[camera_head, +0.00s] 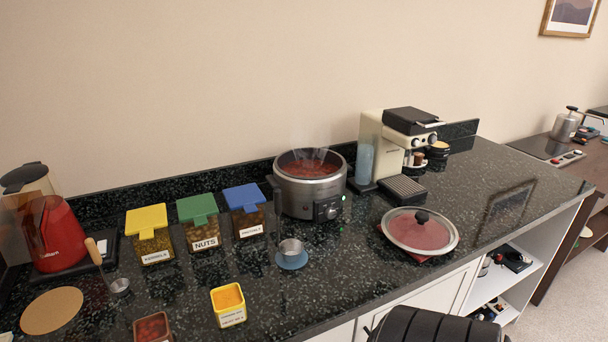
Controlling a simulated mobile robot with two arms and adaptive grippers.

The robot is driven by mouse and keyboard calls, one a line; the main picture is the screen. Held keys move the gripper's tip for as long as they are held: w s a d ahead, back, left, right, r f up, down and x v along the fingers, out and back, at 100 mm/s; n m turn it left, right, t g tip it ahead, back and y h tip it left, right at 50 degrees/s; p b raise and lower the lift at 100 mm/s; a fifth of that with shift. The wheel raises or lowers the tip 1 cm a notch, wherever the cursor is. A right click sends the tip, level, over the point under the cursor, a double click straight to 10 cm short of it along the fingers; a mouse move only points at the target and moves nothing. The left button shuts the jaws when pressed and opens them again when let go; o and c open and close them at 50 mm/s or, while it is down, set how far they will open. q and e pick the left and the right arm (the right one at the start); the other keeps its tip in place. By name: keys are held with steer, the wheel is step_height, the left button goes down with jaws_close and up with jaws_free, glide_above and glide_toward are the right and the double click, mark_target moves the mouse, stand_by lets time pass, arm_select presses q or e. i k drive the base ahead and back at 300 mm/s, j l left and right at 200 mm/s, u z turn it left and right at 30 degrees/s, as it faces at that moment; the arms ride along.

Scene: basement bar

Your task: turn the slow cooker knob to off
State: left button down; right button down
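The slow cooker (296,199) stands on the dark counter near the back wall, a round grey metal pot without its lid. Red food (308,167) fills it and faint steam rises above. Its control knob (331,211) is on a dark panel at the front right of the pot. A small green light glows beside the knob. The knob's pointer is too small to read. A glass lid (420,231) with a black handle lies on the counter to the right. Neither of my grippers is in view.
A metal cup (290,250) on a blue coaster sits in front of the cooker. A coffee machine (372,140) stands right. A black ribbed object (430,327) is at the bottom edge.

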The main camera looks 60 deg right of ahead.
mark_target(329, 213)
steer(key=z, duration=2)
steer(key=u, duration=0.4)
steer(key=l+u, duration=0.95)
steer(key=k+l+u, duration=0.2)
steer(key=u, duration=0.3)
steer(key=l, duration=0.1)
